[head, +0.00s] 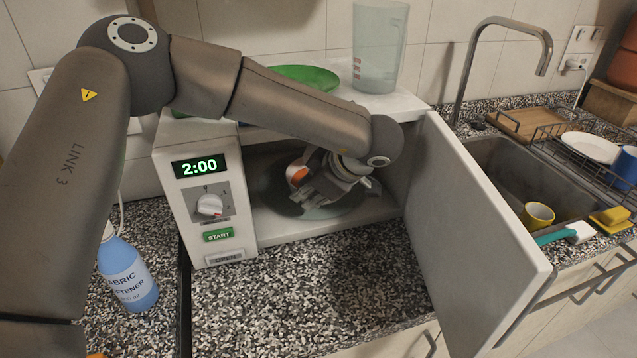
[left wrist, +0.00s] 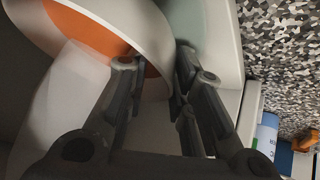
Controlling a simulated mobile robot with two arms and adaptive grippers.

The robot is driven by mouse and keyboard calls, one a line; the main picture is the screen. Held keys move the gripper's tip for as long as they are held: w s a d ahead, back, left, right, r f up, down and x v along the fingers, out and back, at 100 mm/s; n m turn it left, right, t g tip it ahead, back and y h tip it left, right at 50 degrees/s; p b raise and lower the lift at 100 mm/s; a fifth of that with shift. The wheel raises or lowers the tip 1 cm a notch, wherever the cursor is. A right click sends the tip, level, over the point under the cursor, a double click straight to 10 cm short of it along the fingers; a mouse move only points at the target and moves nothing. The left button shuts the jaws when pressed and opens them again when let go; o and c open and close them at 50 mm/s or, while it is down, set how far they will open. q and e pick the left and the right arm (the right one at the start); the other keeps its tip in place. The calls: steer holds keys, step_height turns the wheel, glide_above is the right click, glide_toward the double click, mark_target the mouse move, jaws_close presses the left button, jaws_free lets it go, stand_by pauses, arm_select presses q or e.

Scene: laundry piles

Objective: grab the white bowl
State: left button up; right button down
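A white bowl with an orange patch (head: 298,173) is inside the open microwave (head: 207,240), over the round glass plate (head: 326,212). In the left wrist view the bowl (left wrist: 146,34) fills the upper left, and its curved edge runs between my fingers. My left gripper (head: 312,194) reaches into the microwave at the bowl. In the left wrist view the gripper (left wrist: 157,68) has its fingers apart, with a gap between them. I cannot tell whether a finger touches the bowl. My arm and hand hide much of the bowl in the head view. My right gripper is not in view.
The microwave door (head: 470,220) stands wide open on the right. A green plate (head: 305,75) and a clear jug (head: 378,50) stand on top of the microwave. A softener bottle (head: 128,275) is at the left. The sink (head: 505,185) is at the right. The front counter is clear.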

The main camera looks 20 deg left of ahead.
arm_select(q)
jaws_close()
steer(key=shift+r, duration=0.15)
